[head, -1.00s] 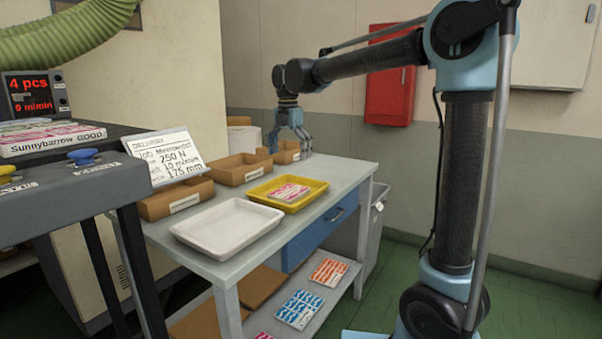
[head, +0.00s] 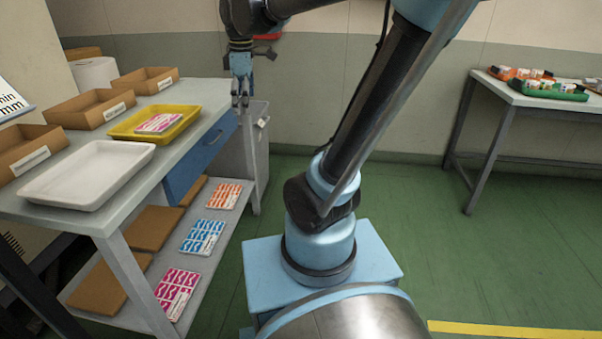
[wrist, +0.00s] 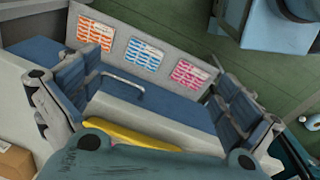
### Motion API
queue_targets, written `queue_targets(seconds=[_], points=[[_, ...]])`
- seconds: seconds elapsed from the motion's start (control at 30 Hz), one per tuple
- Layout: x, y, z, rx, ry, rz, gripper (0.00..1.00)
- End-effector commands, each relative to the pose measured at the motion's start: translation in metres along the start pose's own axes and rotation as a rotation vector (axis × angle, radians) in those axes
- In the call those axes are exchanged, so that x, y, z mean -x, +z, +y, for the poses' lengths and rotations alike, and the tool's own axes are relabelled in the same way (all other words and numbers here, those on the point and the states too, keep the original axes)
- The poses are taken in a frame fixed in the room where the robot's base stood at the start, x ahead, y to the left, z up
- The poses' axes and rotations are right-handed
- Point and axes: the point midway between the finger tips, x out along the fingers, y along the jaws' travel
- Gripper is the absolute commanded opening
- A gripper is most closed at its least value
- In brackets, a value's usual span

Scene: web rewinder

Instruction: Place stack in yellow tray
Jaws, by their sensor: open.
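The yellow tray (head: 181,113) sits on the table top, behind the white tray. A flat pink-and-white stack (head: 158,122) lies inside it. In the wrist view only a strip of the yellow tray (wrist: 130,139) shows, partly hidden by my gripper's body. My gripper (head: 241,100) hangs pointing down beyond the table's right edge, to the right of the yellow tray and apart from it. Its fingers are spread wide in the wrist view (wrist: 155,108), with nothing between them.
A white tray (head: 42,193) and cardboard boxes (head: 89,108) share the table. Pink, blue (head: 203,237) and orange sheets lie on the lower shelf. Another table (head: 520,98) with a green tray stands right; open floor lies between.

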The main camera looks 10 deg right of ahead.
Motion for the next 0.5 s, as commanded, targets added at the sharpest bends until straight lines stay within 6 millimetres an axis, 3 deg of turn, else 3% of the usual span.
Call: queue_targets(seconds=[0.03,0.2,0.5], points=[[-0.009,0.020,-0.010,-0.099,0.007,0.001,0.99],[-0.041,0.072,-0.041,-0.437,0.034,0.010,0.99],[-0.110,0.142,-0.102,-1.018,0.078,0.036,0.99]])
